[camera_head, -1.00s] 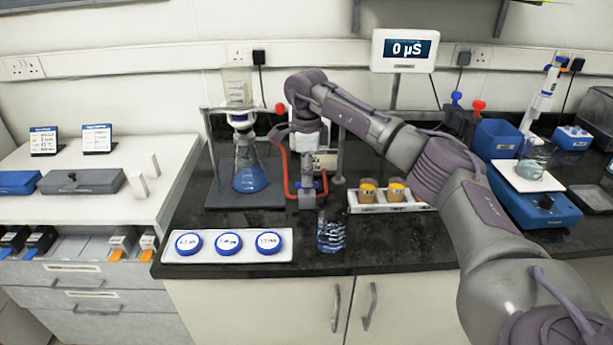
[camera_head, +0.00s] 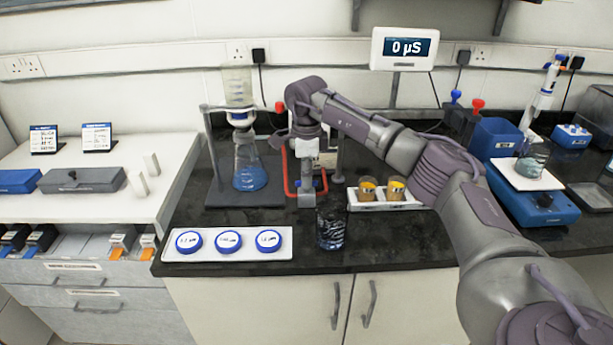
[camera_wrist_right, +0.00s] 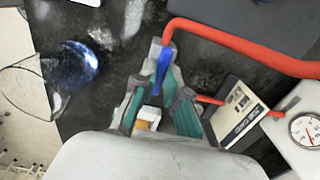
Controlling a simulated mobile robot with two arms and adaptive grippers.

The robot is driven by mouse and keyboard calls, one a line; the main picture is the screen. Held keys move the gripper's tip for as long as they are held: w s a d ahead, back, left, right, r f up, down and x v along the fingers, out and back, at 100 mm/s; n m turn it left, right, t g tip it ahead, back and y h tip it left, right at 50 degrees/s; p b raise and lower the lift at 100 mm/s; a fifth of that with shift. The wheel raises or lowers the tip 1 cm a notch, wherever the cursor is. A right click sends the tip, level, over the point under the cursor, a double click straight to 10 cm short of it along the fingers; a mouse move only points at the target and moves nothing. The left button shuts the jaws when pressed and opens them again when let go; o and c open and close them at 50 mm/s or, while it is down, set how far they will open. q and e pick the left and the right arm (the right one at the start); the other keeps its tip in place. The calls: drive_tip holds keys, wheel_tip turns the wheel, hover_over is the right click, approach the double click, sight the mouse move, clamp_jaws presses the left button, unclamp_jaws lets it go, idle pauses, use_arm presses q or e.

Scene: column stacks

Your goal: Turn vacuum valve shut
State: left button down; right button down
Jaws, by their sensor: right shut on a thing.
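The vacuum valve has a blue handle (camera_wrist_right: 163,68), seen in the right wrist view at the end of a red hose (camera_wrist_right: 240,46). In the head view the valve (camera_head: 318,184) is small and partly hidden by my right gripper. My right gripper (camera_wrist_right: 159,80) has its teal-lined fingers closed in around the blue handle. In the head view my right gripper (camera_head: 306,190) points down at the valve, beside the filter flask (camera_head: 249,165), which holds blue liquid. The handle's exact angle is hard to tell. My left gripper is not in view.
A glass beaker (camera_head: 331,228) stands just in front of the valve. A white tray (camera_head: 227,256) with blue-lidded dishes lies at the front left. A rack with two yellow-filled cups (camera_head: 367,188) is close on the right. A round gauge (camera_wrist_right: 306,130) shows in the wrist view.

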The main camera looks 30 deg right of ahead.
drive_tip(key=m+p, duration=0.1)
drive_tip(key=m, duration=0.2)
drive_tip(key=shift+r+m+p, duration=0.15)
drive_tip(key=shift+m+p, duration=0.25)
drive_tip(key=m+p, duration=0.1)
drive_tip(key=m, duration=0.3)
drive_tip(key=shift+m, duration=0.3)
drive_tip(key=m+p, duration=0.1)
drive_tip(key=m, duration=0.3)
drive_tip(key=shift+p, duration=0.4)
drive_tip(key=m+p, duration=0.1)
drive_tip(key=m, duration=0.4)
drive_tip(key=shift+m, duration=0.4)
drive_tip(key=c, duration=1.2)
unclamp_jaws()
wheel_tip(320, 180, up, 12)
